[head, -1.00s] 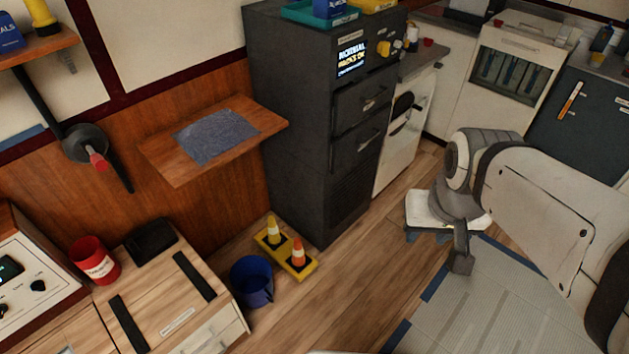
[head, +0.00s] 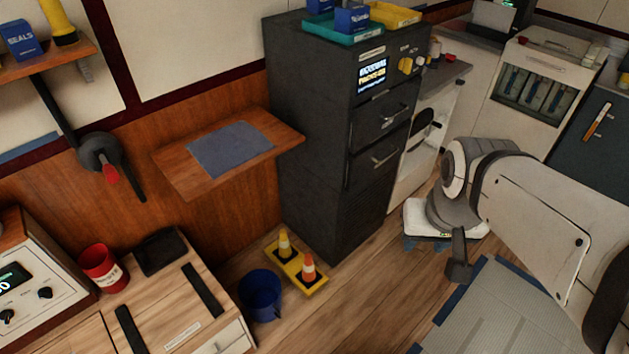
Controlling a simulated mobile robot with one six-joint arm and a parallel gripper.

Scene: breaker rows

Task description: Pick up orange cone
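The orange cone (head: 308,268) has a white band and stands upright on the right end of a yellow stand (head: 292,278) on the wooden floor. A yellow cone (head: 284,244) with a white band stands on the same stand, behind and to the left of it. My gripper (head: 458,272) hangs at the right, well to the right of the cones and apart from them. Only a grey finger-like part of it shows, and I cannot tell whether it is open or shut. Nothing is seen held in it.
A blue bucket (head: 261,296) stands just left of the yellow stand. A dark cabinet (head: 325,150) rises behind it. A wall shelf (head: 180,178) juts out at left, above a low wooden cabinet (head: 160,300). The floor between stand and arm is clear.

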